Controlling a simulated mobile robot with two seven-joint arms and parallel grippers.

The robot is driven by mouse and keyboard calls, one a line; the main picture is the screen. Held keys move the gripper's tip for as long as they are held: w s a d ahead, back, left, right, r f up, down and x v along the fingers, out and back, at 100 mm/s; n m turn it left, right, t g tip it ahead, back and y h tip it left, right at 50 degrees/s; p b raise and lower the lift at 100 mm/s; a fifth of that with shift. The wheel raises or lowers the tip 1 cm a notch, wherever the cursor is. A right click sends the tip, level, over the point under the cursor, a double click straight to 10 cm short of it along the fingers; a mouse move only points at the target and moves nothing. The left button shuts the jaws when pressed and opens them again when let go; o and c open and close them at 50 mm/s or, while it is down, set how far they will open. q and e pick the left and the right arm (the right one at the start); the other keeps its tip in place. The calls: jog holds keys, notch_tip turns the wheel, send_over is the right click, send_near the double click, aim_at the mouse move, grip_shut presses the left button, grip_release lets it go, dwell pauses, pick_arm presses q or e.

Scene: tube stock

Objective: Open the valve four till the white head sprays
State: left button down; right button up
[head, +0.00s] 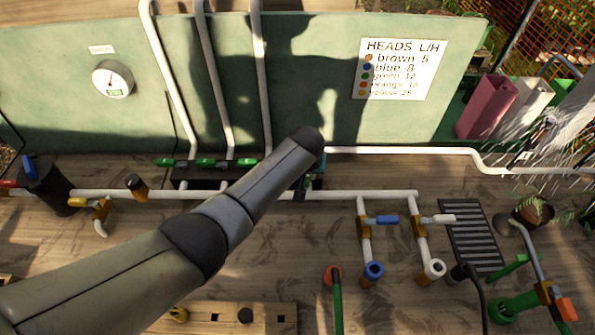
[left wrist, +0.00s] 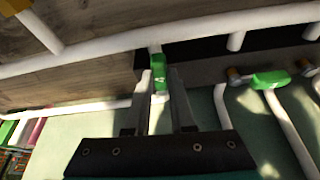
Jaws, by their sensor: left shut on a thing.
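My left gripper (left wrist: 160,74) is shut on the green handle of valve four (left wrist: 160,83), which carries a pale mark like a 4. The handle lies between the two fingers, roughly in line with them. In the head view my left arm reaches across the bench to this valve, and the arm's end hides most of the gripper (head: 308,186) and the handle. The white head (head: 433,268) is a white-ringed pipe end at the front right; I see no clear water at it. My right gripper is not in view.
Three green-handled valves (head: 205,162) stand in a row left of my gripper. A white pipe (head: 120,194) crosses the bench. A blue-ringed head (head: 373,270) stands beside the white one. A green board (head: 320,80) rises behind, with a gauge (head: 113,79) and a heads list (head: 403,68).

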pick_arm(q)
jog(key=shift+d+n, duration=0.2)
jog(key=shift+n, duration=0.2)
jog(key=c, duration=0.8)
grip_release()
jog(key=shift+o, duration=0.2)
jog(key=shift+s+r+p, duration=0.15)
jog(key=shift+r+p, duration=0.15)
jog(key=shift+r, duration=0.2)
jog(key=p+v, duration=0.3)
jog(key=v, duration=1.1)
jog(key=shift+d+r, duration=0.15)
jog(key=shift+d, duration=0.1)
jog(key=shift+s, duration=0.1)
